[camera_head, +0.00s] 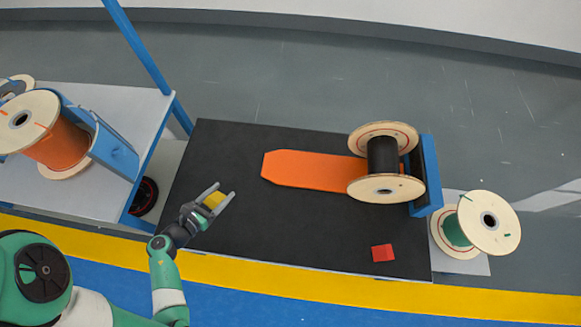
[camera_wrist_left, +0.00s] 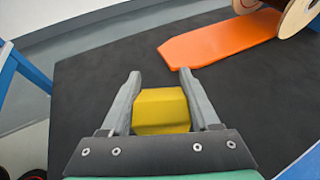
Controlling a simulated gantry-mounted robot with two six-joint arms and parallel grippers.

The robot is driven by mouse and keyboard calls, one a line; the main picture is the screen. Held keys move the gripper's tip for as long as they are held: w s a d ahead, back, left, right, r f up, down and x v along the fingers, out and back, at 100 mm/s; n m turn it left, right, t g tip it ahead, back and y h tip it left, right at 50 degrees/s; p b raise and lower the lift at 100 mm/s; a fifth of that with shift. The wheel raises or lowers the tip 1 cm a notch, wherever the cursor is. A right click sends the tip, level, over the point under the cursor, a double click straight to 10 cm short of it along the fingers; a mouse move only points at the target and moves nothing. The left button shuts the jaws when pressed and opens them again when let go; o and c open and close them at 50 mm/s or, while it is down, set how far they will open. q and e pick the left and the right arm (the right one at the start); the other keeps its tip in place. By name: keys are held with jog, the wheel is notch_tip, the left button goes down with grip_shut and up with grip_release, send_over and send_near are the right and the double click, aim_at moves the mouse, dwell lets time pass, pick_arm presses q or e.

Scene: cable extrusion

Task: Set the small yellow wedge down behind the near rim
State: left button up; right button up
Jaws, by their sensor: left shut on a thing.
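The small yellow wedge (camera_head: 213,200) is between the fingers of my left gripper (camera_head: 221,190), above the left part of the black mat. In the left wrist view the yellow wedge (camera_wrist_left: 161,111) fills the gap between the two grey fingers of my left gripper (camera_wrist_left: 160,74), which is shut on it. The spool of black cable (camera_head: 383,156) lies on its side at the right, on the orange ramp's right end. Its near rim (camera_head: 386,189) is a pale wooden disc, well away from the wedge. My right gripper is not in view.
The orange ramp (camera_head: 308,170) points left across the black mat (camera_head: 230,145). A blue stop (camera_head: 426,175) stands right of the spool. A red block (camera_head: 383,253) lies near the front edge. A green-cable spool (camera_head: 488,222) stands at right, an orange-cable spool (camera_head: 55,143) at left.

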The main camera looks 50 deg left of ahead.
aim_at(266, 178)
pick_arm(q)
jog(key=shift+w+f, duration=0.1)
jog(key=shift+w, duration=0.1)
jog(key=w+f+b, duration=0.2)
jog(key=w+f, duration=0.1)
jog(key=w, duration=0.1)
jog(key=w+f+b, duration=0.2)
jog(key=w, duration=0.2)
jog(key=w+f+b, duration=0.2)
jog(key=w+f, duration=0.1)
jog(key=w, duration=0.1)
jog(key=shift+w+a+f, duration=0.15)
jog(key=shift+w+f, duration=0.1)
jog(key=shift+f, duration=0.1)
jog(key=shift+w, duration=0.15)
jog(key=f+b, duration=0.2)
jog(key=w+f+b, duration=0.1)
jog(key=f+b, duration=0.1)
jog(key=shift+f, duration=0.2)
jog(key=shift+s+r, duration=0.15)
jog(key=o, duration=1.4)
